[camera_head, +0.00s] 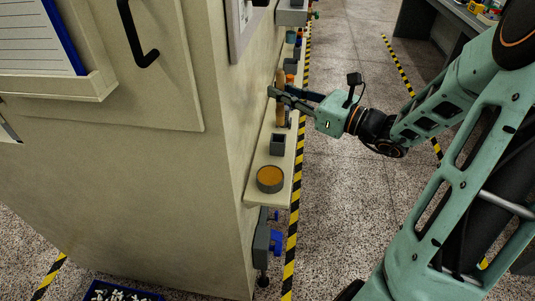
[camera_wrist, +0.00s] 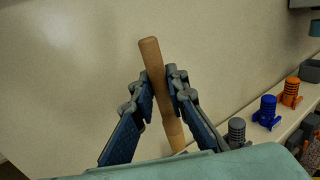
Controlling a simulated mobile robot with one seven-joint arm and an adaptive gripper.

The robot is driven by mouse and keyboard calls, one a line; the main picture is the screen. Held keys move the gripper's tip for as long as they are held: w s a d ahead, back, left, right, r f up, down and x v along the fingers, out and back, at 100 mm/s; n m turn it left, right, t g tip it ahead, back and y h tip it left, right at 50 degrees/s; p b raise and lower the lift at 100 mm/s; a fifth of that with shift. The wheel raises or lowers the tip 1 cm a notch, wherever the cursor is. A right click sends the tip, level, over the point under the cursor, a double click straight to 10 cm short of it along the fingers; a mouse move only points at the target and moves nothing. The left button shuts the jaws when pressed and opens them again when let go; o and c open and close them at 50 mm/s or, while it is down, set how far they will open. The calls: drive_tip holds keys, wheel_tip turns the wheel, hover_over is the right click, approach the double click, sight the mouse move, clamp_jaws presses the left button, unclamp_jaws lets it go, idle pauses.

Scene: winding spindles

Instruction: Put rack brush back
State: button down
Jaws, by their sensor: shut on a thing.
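The brush shows as a light brown wooden handle (camera_wrist: 152,58) in the wrist view, leaning slightly to the left. My gripper (camera_wrist: 158,76) is shut on this handle, one blue-grey finger on each side. In the head view my gripper (camera_head: 277,92) holds the brush (camera_head: 281,76) over the narrow shelf along the machine's side. The brush's lower end is hard to make out there, so I cannot tell whether it touches the shelf. A dark square open holder (camera_head: 277,144) stands on the shelf, nearer than the gripper.
A round grey tin with an orange-brown top (camera_head: 270,178) stands at the shelf's near end. Grey (camera_wrist: 237,131), blue (camera_wrist: 267,111) and orange (camera_wrist: 291,92) finned pieces stand along the shelf (camera_wrist: 283,128). The machine's flat wall (camera_head: 232,150) is close beside; the aisle floor is open.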

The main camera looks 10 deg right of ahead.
sight(279, 124)
drive_tip(key=shift+w+a, duration=0.15)
drive_tip(key=shift+a, duration=0.05)
drive_tip(key=shift+f+b, duration=0.75)
drive_tip(key=shift+f, duration=4)
drive_tip(key=shift+f, duration=0.35)
drive_tip(key=c, duration=1.9)
unclamp_jaws()
drive_tip(key=shift+d+b, duration=0.1)
drive_tip(key=shift+b, duration=0.45)
